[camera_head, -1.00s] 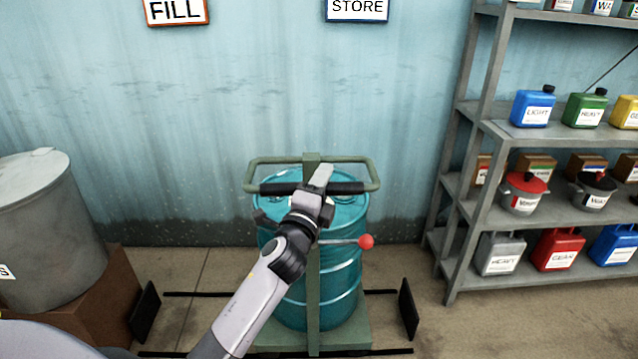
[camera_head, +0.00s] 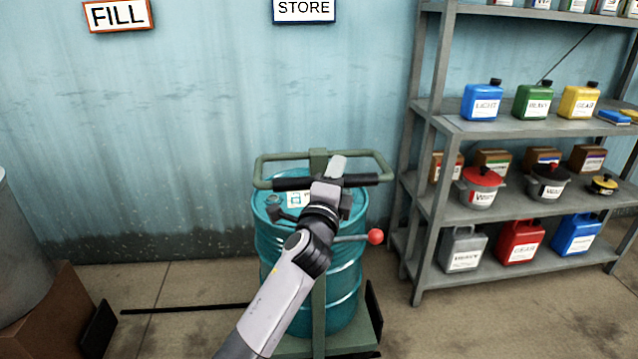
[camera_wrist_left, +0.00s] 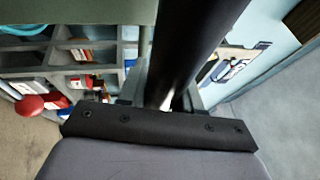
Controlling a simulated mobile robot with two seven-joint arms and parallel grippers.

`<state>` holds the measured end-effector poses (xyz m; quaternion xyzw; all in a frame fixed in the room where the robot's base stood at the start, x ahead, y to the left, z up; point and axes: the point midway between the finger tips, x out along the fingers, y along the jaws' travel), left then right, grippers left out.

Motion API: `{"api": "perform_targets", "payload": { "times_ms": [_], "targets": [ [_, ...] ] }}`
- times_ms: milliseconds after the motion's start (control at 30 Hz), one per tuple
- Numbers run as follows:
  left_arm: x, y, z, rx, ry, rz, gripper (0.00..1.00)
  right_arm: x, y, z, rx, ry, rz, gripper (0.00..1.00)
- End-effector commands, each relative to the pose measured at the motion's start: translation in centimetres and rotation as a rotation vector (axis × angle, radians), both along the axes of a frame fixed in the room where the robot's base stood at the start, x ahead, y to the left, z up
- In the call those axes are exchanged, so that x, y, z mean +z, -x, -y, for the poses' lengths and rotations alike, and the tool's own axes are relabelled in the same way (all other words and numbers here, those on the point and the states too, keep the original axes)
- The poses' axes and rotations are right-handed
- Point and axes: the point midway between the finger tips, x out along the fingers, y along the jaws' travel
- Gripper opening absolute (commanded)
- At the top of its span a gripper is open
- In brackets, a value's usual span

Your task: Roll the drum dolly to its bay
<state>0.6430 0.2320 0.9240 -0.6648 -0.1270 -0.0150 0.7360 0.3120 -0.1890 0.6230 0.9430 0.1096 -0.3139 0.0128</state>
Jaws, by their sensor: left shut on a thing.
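The drum dolly's green frame (camera_head: 319,290) stands upright with a teal drum (camera_head: 345,275) on it, in front of the blue wall. Its handle has a black grip bar (camera_head: 358,180) across the top and a lever with a red knob (camera_head: 375,237) at the right. My left gripper (camera_head: 332,178) is shut on the black grip bar, which also shows close up in the left wrist view (camera_wrist_left: 195,45). The fingertips are partly hidden there. My right gripper is not in view.
A grey shelf rack (camera_head: 425,200) with cans and pots stands at the right. A grey drum (camera_head: 15,260) on a brown block (camera_head: 55,310) is at the far left. FILL (camera_head: 118,15) and STORE (camera_head: 304,10) signs hang on the wall. Bare floor lies between dolly and rack.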

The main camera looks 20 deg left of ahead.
Motion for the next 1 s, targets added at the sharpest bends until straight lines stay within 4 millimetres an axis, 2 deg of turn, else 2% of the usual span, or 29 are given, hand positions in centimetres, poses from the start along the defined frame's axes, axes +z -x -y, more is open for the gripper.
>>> {"api": "perform_targets", "payload": {
  "times_ms": [33, 200, 667, 700, 733, 1000],
  "targets": [
    [-0.3, -0.3, 1.1, -0.013, 0.003, 0.002, 0.00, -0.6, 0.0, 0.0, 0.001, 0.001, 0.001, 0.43],
    [-0.2, -1.1, 2.3, -0.014, 0.001, 0.002, 0.00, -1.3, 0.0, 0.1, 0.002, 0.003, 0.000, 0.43],
    [-0.1, -1.3, 2.7, -0.013, 0.001, 0.000, 0.00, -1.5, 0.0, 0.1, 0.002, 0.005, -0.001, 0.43],
    [-0.1, -1.3, 2.7, -0.012, 0.002, -0.001, 0.47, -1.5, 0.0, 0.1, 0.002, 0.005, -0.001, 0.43],
    [-0.1, -1.3, 2.7, -0.012, 0.002, -0.001, 0.55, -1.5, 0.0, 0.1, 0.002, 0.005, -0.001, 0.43],
    [-0.1, -1.3, 2.4, -0.005, 0.000, 0.000, 0.55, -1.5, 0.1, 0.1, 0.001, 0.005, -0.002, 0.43]
  ]
}}
